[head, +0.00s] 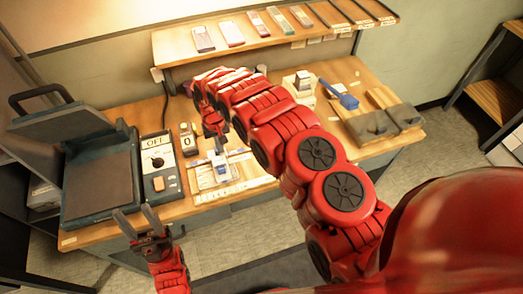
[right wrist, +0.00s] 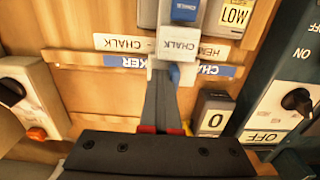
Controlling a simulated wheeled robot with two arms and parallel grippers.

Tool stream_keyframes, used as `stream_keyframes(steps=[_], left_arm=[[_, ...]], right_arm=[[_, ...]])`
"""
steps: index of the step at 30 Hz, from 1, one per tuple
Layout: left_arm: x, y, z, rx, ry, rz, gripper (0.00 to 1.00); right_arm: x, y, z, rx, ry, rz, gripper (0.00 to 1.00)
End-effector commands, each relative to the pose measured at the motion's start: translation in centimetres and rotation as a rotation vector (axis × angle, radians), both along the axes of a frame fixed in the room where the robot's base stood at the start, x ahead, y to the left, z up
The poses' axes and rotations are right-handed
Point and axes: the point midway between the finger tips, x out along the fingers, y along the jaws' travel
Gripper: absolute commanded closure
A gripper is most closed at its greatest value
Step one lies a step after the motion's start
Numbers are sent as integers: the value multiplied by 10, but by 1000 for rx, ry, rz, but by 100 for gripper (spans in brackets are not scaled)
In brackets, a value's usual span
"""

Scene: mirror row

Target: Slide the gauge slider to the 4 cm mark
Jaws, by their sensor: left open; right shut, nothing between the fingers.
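A pale block with a CHALK label and a small blue tab (right wrist: 175,74) sits across a thin rail with labels in the right wrist view; it may be the gauge slider. In the head view a pale, blue-marked assembly (head: 212,174) lies on the bench above a white strip (head: 220,193). No 4 cm mark is legible. My right gripper (right wrist: 162,76) is shut and empty, its fingertips close to the blue tab; contact cannot be told. In the head view it points down (head: 218,147) over the assembly. My left gripper (head: 137,218) is open and empty before the bench's front edge.
A dark press-like machine (head: 100,170) and a control box marked OFF (head: 157,165) stand left. Wooden pieces with dark blocks (head: 375,122) lie right. A shelf (head: 270,50) spans the back.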

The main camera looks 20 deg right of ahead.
Motion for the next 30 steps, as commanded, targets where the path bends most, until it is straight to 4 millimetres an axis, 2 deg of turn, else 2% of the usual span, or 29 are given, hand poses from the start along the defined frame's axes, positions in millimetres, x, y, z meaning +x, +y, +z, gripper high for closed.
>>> stream_keyframes(steps=[16, 30], left_arm=[[0, 0, -19, 0, 0, 0, 50], [0, 0, -19, 0, 0, 0, 50]], right_arm=[[-1, 40, -1, 1, -3, 0, 100], [-1, 42, 0, 1, -2, 0, 100]])
